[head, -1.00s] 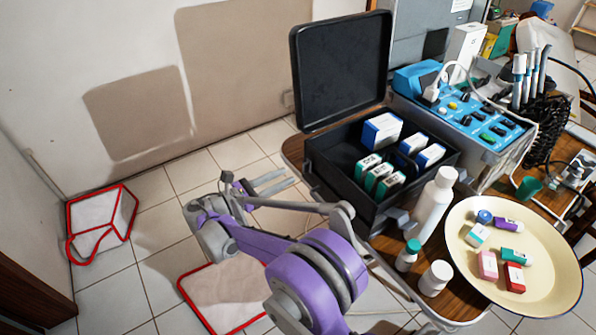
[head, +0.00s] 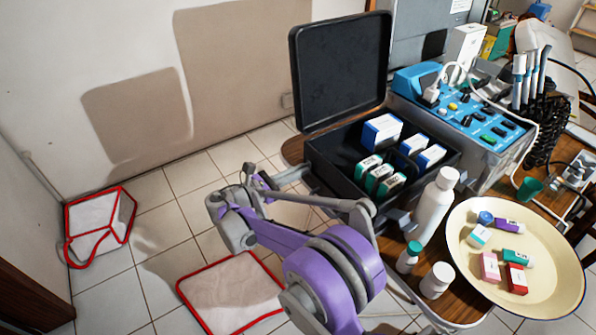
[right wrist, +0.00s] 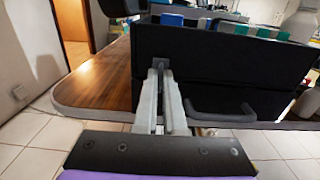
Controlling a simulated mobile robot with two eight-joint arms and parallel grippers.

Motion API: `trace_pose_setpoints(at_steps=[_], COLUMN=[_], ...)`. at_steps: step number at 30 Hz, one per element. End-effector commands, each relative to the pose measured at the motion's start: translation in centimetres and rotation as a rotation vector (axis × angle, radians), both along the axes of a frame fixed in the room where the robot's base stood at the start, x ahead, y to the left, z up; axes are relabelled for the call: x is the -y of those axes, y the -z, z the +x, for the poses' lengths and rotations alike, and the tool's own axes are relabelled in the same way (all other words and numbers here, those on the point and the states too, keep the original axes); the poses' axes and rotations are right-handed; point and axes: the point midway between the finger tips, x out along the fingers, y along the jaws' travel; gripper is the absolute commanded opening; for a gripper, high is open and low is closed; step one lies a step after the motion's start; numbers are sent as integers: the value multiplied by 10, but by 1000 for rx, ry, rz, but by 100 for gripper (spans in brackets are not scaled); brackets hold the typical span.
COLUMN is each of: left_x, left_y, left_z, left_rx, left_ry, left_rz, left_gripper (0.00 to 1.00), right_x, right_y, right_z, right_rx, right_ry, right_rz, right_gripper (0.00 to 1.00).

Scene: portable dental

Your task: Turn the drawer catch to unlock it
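The black case (head: 345,185) stands on the wooden table with its lid up. In the right wrist view its dark front (right wrist: 225,62) fills the upper right, with a drawer handle (right wrist: 222,108) low on it. The small drawer catch (right wrist: 160,62) is on this front, left of the handle. My right gripper (right wrist: 160,74) reaches straight to the catch. Its two fingers are close together with their tips at the catch, and appear shut on it. The tips partly cover the catch. In the head view my right gripper (head: 290,174) is against the case's left side. My left gripper is not in view.
White bottles (head: 434,210) and a cream tray (head: 462,275) with small boxes stand right of the case. A blue-topped dental unit (head: 455,110) is behind. The tiled floor left of the table is mostly clear, with red-edged white items (head: 230,290) on it.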

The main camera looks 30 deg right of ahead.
Motion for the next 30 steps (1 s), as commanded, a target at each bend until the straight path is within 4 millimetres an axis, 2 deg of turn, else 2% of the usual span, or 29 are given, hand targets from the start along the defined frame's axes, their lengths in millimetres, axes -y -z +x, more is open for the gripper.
trace_pose_setpoints(at_steps=[11, 17, 30], left_x=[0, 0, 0], left_y=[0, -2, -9], left_z=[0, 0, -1], left_rx=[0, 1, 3], left_ry=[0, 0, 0], left_rz=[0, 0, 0], left_gripper=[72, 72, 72], right_x=[0, 0, 0], right_y=[0, 0, 0], right_z=[0, 0, -2], right_rx=[8, 68, 422], right_ry=[0, 0, 0], right_rz=[1, 5, 34], right_gripper=[0, 0, 0])
